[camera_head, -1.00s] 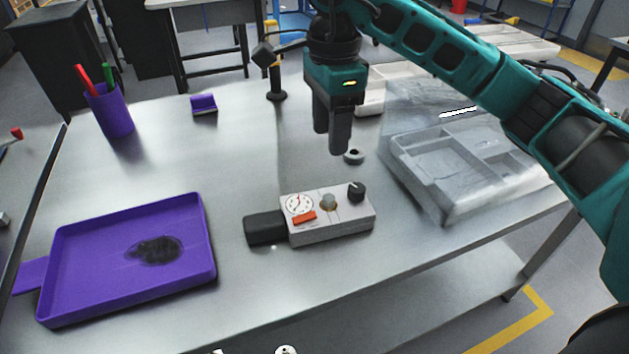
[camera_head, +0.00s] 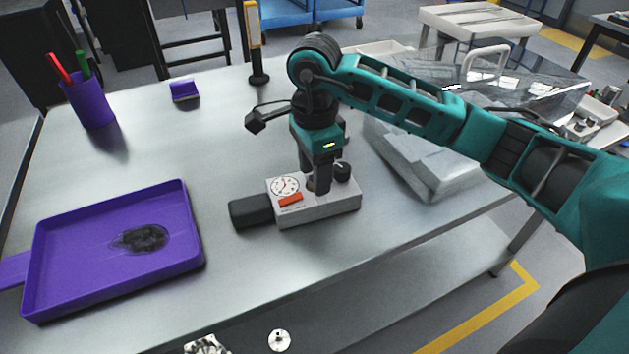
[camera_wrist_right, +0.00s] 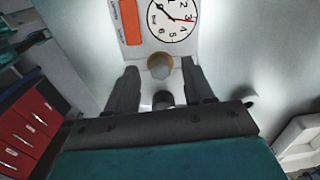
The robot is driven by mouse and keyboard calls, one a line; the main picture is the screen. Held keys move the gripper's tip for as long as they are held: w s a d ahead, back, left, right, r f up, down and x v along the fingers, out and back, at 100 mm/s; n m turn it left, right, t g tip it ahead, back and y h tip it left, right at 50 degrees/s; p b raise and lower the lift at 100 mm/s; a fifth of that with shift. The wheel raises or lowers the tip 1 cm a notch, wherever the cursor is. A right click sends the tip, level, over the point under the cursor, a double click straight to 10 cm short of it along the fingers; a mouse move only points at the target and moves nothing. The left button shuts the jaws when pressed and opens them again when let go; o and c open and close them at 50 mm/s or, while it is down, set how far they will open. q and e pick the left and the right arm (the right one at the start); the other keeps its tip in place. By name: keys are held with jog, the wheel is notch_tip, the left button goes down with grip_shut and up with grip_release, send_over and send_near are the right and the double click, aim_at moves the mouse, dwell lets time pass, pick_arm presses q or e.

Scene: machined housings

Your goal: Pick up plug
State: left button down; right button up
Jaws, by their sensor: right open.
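The plug (camera_wrist_right: 160,66) is a small round pale-grey piece with a brass-coloured rim, seated in the top of a light grey housing (camera_head: 333,205). The housing has a white dial (camera_head: 285,186), a red label and a black knob (camera_head: 341,171). My right gripper (camera_head: 318,188) points down over the housing, with its fingers at the plug, which they largely hide in the head view. In the right wrist view my right gripper (camera_wrist_right: 160,72) is open, one finger on either side of the plug, with gaps visible. My left gripper is not in view.
A black block (camera_head: 250,211) adjoins the housing's left end. A purple tray (camera_head: 190,235) with a dark patch lies at left. A purple pen cup (camera_head: 88,103) and a small purple holder (camera_head: 184,90) stand behind.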

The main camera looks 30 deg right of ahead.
jog(key=shift+f, duration=0.3)
jog(key=shift+c, duration=0.4)
grip_shut()
